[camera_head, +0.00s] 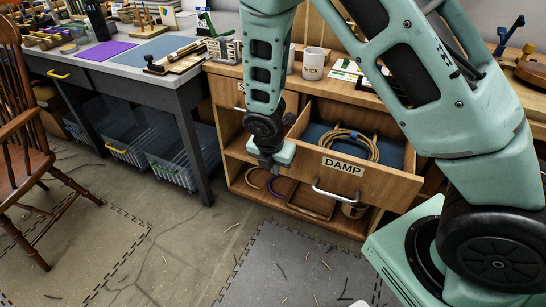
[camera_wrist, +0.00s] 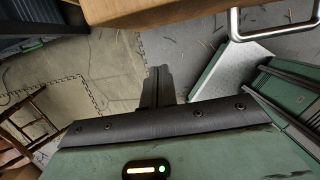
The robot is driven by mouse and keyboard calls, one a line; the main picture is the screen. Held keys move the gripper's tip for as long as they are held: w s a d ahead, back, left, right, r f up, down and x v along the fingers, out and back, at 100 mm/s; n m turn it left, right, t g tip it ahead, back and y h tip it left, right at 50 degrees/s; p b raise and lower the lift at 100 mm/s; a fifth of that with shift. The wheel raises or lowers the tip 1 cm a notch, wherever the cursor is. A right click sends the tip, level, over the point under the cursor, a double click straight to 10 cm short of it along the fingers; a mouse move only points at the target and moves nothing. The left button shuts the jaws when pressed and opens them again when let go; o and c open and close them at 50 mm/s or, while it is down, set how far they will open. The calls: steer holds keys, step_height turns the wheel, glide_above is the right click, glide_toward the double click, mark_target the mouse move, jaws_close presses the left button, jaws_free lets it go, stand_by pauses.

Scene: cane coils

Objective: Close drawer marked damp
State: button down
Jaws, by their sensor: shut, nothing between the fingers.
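The wooden drawer labelled DAMP (camera_head: 385,182) stands pulled out from the cabinet. A coil of tan cane (camera_head: 350,144) lies inside on a blue lining. Its pale metal bar handle (camera_head: 340,194) is on the front below the label; a metal bar handle also shows at the top right of the wrist view (camera_wrist: 272,30). My gripper (camera_head: 269,168) is just left of the drawer front, pointing down. In the wrist view my gripper's fingers (camera_wrist: 158,85) are together and empty, with floor beyond them. I cannot tell whether my gripper touches the drawer.
The wooden cabinet (camera_head: 228,130) has open shelves below with curved cane pieces. A mug (camera_head: 314,63) stands on its top. A grey-topped workbench (camera_head: 110,50) with clear bins beneath is to the left, and a wooden chair (camera_head: 25,150) is far left. The front floor is mostly clear.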

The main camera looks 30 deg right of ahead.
steer(key=shift+w+d+f+p, duration=0.1)
steer(key=shift+w+d+p, duration=0.1)
steer(key=shift+w+d, duration=0.55)
steer(key=shift+w+d+p, duration=0.15)
steer(key=shift+w+d, duration=0.4)
steer(key=shift+d, duration=0.35)
steer(key=shift+d, duration=0.1)
